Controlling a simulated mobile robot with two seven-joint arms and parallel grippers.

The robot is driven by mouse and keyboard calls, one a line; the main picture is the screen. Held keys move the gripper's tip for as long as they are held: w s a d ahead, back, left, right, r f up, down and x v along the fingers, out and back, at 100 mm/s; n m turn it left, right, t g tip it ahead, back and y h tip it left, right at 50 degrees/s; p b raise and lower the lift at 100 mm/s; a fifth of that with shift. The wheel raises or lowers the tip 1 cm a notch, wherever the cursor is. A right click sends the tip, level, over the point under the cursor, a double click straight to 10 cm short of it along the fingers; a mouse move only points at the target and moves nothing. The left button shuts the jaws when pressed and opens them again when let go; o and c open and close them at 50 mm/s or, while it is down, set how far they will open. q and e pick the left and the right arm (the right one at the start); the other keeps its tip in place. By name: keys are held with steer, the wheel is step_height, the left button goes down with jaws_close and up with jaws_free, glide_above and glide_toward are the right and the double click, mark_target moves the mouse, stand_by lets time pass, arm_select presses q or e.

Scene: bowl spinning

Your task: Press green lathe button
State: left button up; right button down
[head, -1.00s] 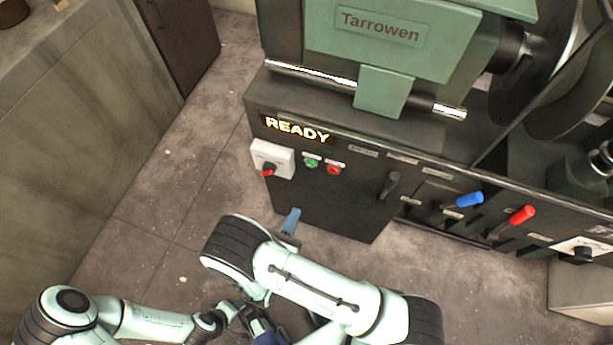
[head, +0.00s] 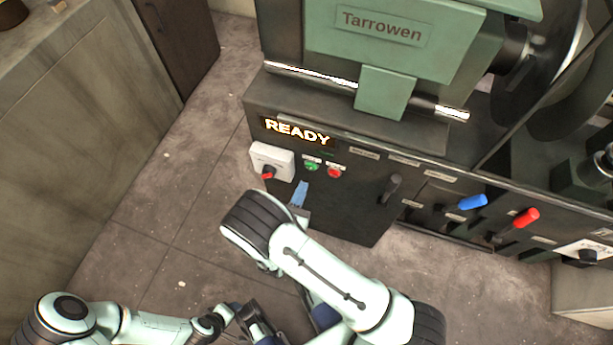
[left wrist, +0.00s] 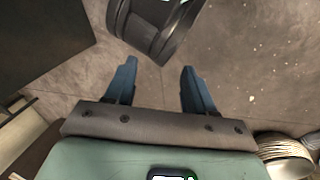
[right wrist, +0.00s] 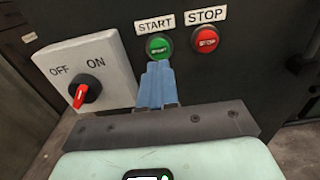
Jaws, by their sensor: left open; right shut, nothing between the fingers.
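The green START button (head: 311,165) is on the dark front panel of the lathe (head: 345,205), with a red STOP button (head: 334,172) to its right. In the right wrist view the green button (right wrist: 158,46) is just beyond my fingertips. My right gripper (head: 301,184) is shut and empty, its blue fingertips just below the green button. I cannot tell whether they touch it. My left gripper (left wrist: 160,75) is open and empty, low over the floor. In the head view the left gripper (head: 255,325) is low and partly hidden.
A white OFF/ON switch box (head: 272,161) with a red-tipped knob is left of the buttons. A lit READY display (head: 297,131) is above. Black, blue (head: 473,202) and red (head: 526,217) levers are to the right. Floor is clear at left.

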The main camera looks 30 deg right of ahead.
mark_target(311, 168)
steer(key=x, duration=0.5)
steer(key=shift+b, duration=0.3)
arm_select(q)
steer(key=shift+w+a+f, duration=0.3)
steer(key=shift+w+f, duration=0.1)
steer(key=shift+w, duration=0.15)
